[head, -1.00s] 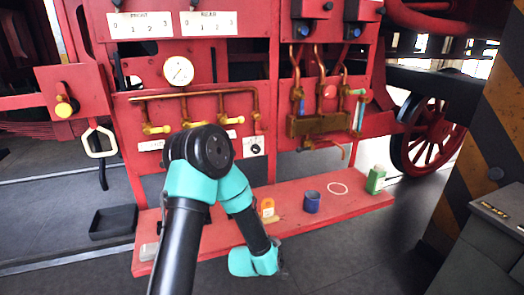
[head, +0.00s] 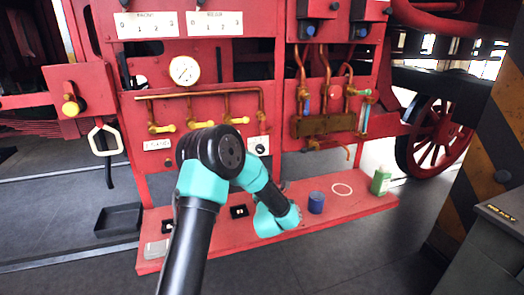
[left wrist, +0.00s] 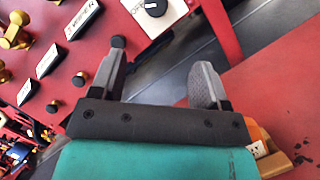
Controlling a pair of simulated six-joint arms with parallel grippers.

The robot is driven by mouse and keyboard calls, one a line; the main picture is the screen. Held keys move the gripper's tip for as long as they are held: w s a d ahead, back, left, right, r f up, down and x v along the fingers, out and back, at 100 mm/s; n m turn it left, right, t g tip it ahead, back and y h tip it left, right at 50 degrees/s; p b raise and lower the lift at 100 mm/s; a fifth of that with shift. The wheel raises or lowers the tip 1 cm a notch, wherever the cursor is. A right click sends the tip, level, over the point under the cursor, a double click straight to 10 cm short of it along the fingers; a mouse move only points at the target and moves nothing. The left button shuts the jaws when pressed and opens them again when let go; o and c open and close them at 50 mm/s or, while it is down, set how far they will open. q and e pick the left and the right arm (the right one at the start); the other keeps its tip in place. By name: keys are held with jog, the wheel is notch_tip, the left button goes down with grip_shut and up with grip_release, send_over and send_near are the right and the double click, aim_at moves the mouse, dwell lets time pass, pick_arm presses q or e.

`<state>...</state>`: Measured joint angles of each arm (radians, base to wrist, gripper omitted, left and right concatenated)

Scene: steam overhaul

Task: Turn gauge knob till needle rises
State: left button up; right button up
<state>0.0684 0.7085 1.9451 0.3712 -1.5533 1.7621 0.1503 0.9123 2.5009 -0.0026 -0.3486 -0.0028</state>
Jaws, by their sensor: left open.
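The round white gauge (head: 185,70) is on the red panel in the head view; its needle is too small to read surely. A black knob (head: 259,149) on a white plate sits lower right of it. I take this to be the gauge knob; it also shows at the top of the left wrist view (left wrist: 155,7). My left gripper (left wrist: 158,82) is open, with nothing between its fingers. The knob lies beyond the fingertips, apart from them. In the head view my own arm hides the gripper. My right gripper is not in view.
Brass pipes with yellow valve handles (head: 195,125) run under the gauge. A red shelf (head: 350,208) below bears a blue cup (head: 316,203) and a green bottle (head: 381,181). An orange object (left wrist: 272,160) shows beside the gripper. A black tray (head: 118,219) is at left.

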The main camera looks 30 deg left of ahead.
aim_at(261, 151)
pick_arm(q)
jog(key=shift+w+a+r+n, duration=0.1)
jog(key=shift+a+r+n, duration=0.1)
jog(key=shift+n, duration=0.2)
jog(key=x, duration=1.7)
jog(key=shift+w+a+r, duration=0.1)
jog(key=shift+a, duration=0.05)
jog(key=c, duration=0.9)
